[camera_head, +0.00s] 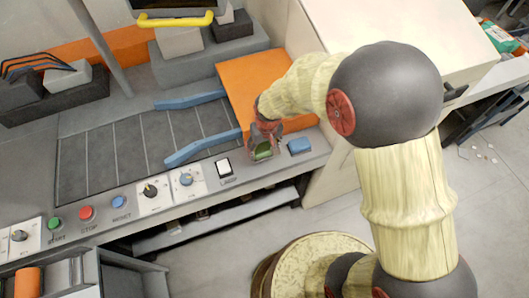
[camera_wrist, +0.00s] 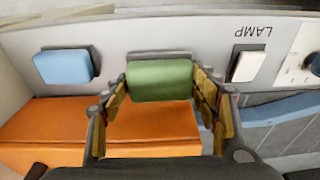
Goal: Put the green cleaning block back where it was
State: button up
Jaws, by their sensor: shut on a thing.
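The green cleaning block (camera_wrist: 159,80) is between the two fingers of my gripper (camera_wrist: 162,92) in the wrist view. My gripper is shut on it, a finger against each end. In the head view the green block (camera_head: 263,151) shows just below my gripper (camera_head: 264,140), over the front panel strip. In the wrist view a grey patch shows along the block's far edge on the panel. Whether the block touches the panel, I cannot tell.
A blue block (camera_head: 299,146) sits on the panel right of my gripper. A white LAMP switch (camera_head: 223,168) is to the left, with knobs (camera_head: 150,191) beyond. An orange plate (camera_head: 262,80) and blue guide rails (camera_head: 203,148) lie behind. The panel's front edge drops to a lower shelf.

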aim_at(265, 152)
jog(key=shift+w+d+f, duration=0.2)
jog(key=shift+f, duration=0.2)
jog(key=shift+w+f+b, duration=0.1)
jog(key=shift+f+b, duration=0.2)
jog(key=shift+f, duration=1.25)
jog(key=shift+f, duration=0.15)
jog(key=o, duration=1.1)
